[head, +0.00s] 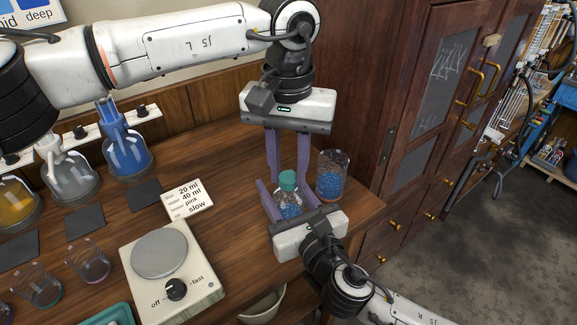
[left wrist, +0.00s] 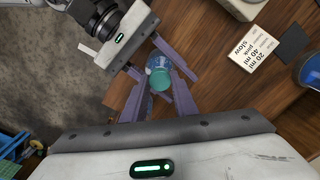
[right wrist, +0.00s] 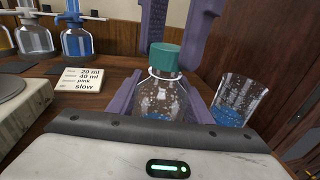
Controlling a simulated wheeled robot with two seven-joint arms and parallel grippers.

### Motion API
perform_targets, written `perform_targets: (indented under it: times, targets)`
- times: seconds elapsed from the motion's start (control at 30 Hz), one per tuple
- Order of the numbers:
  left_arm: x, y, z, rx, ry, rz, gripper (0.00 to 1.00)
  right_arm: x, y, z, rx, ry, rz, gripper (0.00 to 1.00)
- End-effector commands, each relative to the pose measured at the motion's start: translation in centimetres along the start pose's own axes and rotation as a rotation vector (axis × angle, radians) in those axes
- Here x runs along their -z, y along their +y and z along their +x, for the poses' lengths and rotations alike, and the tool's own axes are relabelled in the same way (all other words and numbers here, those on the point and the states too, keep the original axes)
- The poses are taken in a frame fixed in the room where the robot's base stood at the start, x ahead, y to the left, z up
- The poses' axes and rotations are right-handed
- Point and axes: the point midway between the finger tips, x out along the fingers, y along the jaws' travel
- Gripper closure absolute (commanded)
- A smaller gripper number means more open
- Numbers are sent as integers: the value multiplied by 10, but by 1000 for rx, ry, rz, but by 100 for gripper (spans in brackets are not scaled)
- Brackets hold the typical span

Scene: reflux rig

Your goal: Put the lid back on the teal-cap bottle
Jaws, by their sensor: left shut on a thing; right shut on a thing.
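The clear bottle (head: 290,208) holds blue granules and stands upright near the right end of the wooden bench. Its teal lid (head: 287,179) is at the top of the neck, also seen in the right wrist view (right wrist: 164,58); I cannot tell whether it is fully seated. My left gripper (head: 288,182) reaches straight down from above, its purple fingers shut on the lid. My right gripper (head: 285,203) comes in low from the front, its fingers shut on the bottle's body. In the left wrist view the lid (left wrist: 159,80) lies between the left fingers.
A glass beaker (head: 331,178) with blue granules stands close right of the bottle, near the bench edge. A hot plate (head: 172,270) and a note card (head: 187,199) are to the left. Flasks hang at the back left. A dark cabinet (head: 400,130) rises on the right.

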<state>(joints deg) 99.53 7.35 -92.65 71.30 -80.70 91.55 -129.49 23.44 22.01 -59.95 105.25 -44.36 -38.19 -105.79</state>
Motion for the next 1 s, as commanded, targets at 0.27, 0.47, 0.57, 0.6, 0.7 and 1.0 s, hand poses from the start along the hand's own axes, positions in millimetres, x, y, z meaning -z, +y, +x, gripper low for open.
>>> perform_targets:
  times: [0.27, 0.47, 0.57, 0.6, 0.7, 1.0]
  targets:
    - [0, 0, 0, -2, 1, 477, 98, 1, 0, 0, 0, 3, 0, 100]
    - [0, 0, 0, -1, 1, 554, 98, 1, 0, 0, 0, 3, 0, 100]
    - [0, 0, 0, -1, 1, 553, 98, 1, 0, 0, 0, 3, 0, 100]
    - [0, 0, 0, -1, 1, 553, 98, 1, 0, 0, 0, 3, 0, 100]
    - [0, 0, 0, -1, 1, 552, 69, 1, 0, 0, 0, 3, 0, 100]
    - [0, 0, 0, -1, 1, 551, 55, 1, 0, 0, 0, 3, 0, 100]
